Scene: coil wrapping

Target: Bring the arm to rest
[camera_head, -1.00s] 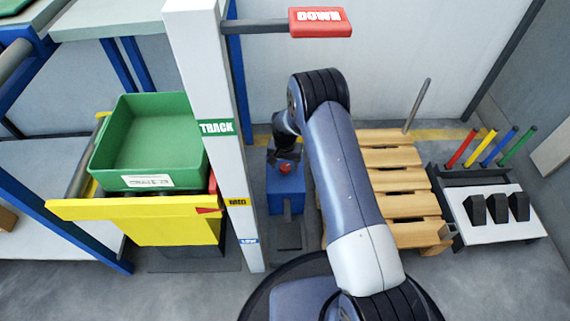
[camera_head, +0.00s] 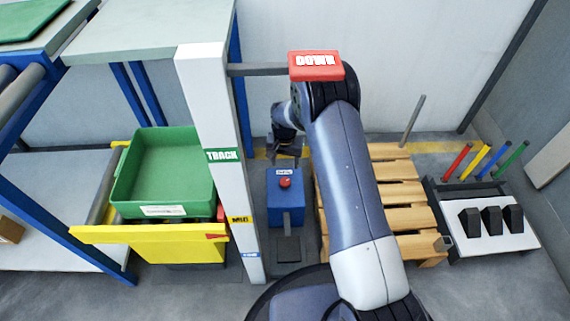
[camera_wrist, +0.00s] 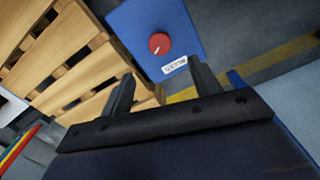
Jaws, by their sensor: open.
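My gripper (camera_head: 286,150) is open and empty, above and behind the blue box in the head view. In the wrist view its two dark fingers (camera_wrist: 162,88) stand apart with nothing between them. My arm rises in front of the camera and bends at the top near the red DOWN plate (camera_head: 316,66), partly overlapping it.
A white post (camera_head: 212,110) with TRACK, MID and LOW labels stands left of my arm. A green bin (camera_head: 165,175) sits on a yellow carrier (camera_head: 150,235). A wooden pallet (camera_head: 405,193) and a rack (camera_head: 500,235) with coloured rods are at right. Grey floor is open at front right.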

